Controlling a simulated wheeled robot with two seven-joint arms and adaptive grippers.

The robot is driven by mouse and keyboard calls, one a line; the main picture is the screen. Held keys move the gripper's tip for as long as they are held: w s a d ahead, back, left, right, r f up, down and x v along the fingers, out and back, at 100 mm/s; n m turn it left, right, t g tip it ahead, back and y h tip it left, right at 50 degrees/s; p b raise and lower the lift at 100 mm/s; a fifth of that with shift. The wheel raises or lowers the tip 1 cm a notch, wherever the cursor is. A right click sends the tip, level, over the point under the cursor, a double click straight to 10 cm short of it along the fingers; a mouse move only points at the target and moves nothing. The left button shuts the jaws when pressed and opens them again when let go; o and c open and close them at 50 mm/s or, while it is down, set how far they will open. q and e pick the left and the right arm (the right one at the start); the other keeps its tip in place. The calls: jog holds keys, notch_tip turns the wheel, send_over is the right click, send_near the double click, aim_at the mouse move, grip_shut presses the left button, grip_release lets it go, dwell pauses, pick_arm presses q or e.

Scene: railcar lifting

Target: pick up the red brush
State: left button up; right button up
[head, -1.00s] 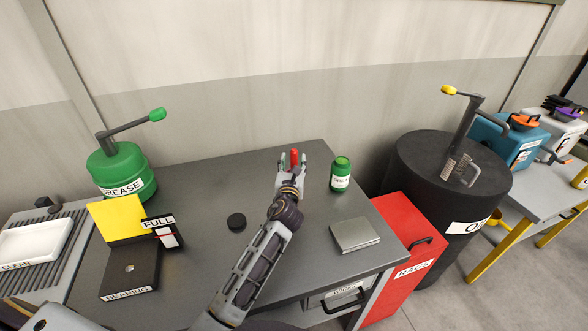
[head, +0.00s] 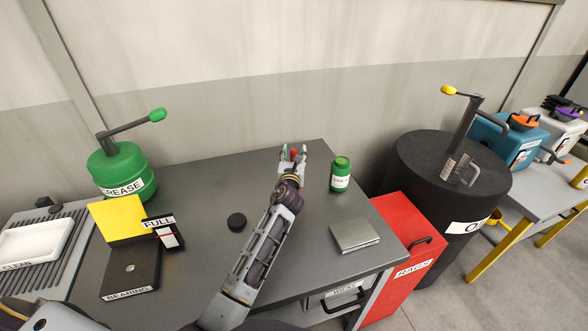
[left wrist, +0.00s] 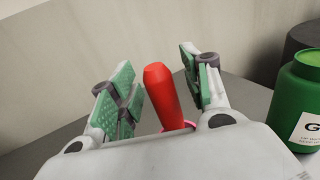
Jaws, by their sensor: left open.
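The red brush (head: 294,153) is at the back of the grey table, mostly hidden behind my left gripper in the head view. In the left wrist view the brush's red handle (left wrist: 163,95) stands up, slightly tilted, between the two fingers, with a pinkish part at its lower end. My left gripper (head: 293,150) is open, with its green-padded fingers on either side of the handle. In the left wrist view the left gripper (left wrist: 160,85) shows gaps beside the handle. The brush's lower end is hidden by the gripper body. My right gripper is not in view.
A green jar (head: 341,175) stands right of the left gripper. A black lid (head: 237,221) and a flat metal box (head: 355,235) lie on the table (head: 200,190). A green grease can (head: 120,170) stands at the left. The wall (head: 250,100) is close behind.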

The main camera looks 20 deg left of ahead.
pick_arm(q)
jog(key=shift+c, duration=0.4)
grip_shut()
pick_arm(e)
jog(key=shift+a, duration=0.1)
pick_arm(q)
jog(key=shift+r, duration=0.1)
jog(key=shift+r, duration=0.5)
notch_tip(320, 180, up, 8)
jog(key=shift+f+p, duration=0.2)
jog(key=shift+p, duration=0.65)
jog(key=shift+r, duration=0.65)
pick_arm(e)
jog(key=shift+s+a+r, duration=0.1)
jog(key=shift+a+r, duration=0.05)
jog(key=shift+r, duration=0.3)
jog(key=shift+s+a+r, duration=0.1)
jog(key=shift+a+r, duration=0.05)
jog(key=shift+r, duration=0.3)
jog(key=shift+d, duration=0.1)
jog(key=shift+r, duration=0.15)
